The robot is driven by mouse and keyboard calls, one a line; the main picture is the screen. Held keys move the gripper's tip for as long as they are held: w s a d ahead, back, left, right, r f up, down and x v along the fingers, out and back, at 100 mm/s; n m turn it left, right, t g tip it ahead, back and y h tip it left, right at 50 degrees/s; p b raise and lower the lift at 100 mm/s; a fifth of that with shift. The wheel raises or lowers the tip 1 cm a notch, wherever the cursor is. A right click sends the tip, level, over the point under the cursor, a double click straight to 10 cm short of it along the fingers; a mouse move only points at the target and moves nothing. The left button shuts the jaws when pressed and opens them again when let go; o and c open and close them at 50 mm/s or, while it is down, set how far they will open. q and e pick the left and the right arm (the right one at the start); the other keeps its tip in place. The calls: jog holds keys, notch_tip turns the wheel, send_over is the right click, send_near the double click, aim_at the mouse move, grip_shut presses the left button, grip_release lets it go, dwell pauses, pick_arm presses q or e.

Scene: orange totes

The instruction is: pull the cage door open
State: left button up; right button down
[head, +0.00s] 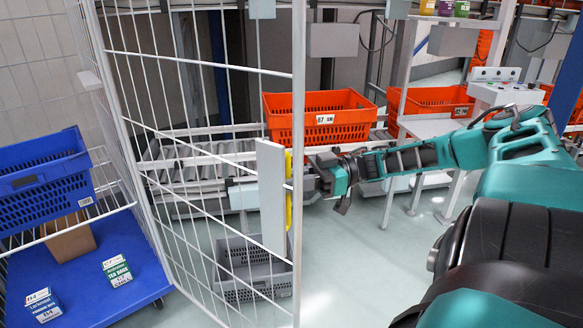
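The cage door is a white wire-mesh panel (299,90) that stands swung out from the cage's post, with the cage interior visible to its left. A pale plate (271,195) with a yellow strip (289,190) is on the door near its free edge. My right gripper (335,186) is just right of that edge, at about the plate's height, with a small gap seeming to show between them. Its fingers are dark and small, and I cannot tell if they are open or shut. My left gripper is not in view.
The cage has a blue base (95,268), a blue crate (42,190), a cardboard box (70,243) and small tea boxes (117,270). A grey crate (250,268) is on the floor behind the mesh. Orange totes (320,117) stand behind. Floor (350,265) right of the door is clear.

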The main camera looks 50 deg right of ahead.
jog(key=shift+w+r, duration=0.2)
jog(key=shift+r, duration=0.1)
jog(key=c, duration=1.5)
grip_release()
jog(key=o, duration=0.3)
jog(key=shift+w+f, duration=0.1)
jog(key=shift+w, duration=0.1)
jog(key=shift+s+f, duration=0.1)
jog(key=p+v, duration=0.1)
jog(key=v, duration=1.1)
jog(key=shift+s+d, duration=0.25)
jog(key=shift+d, duration=0.1)
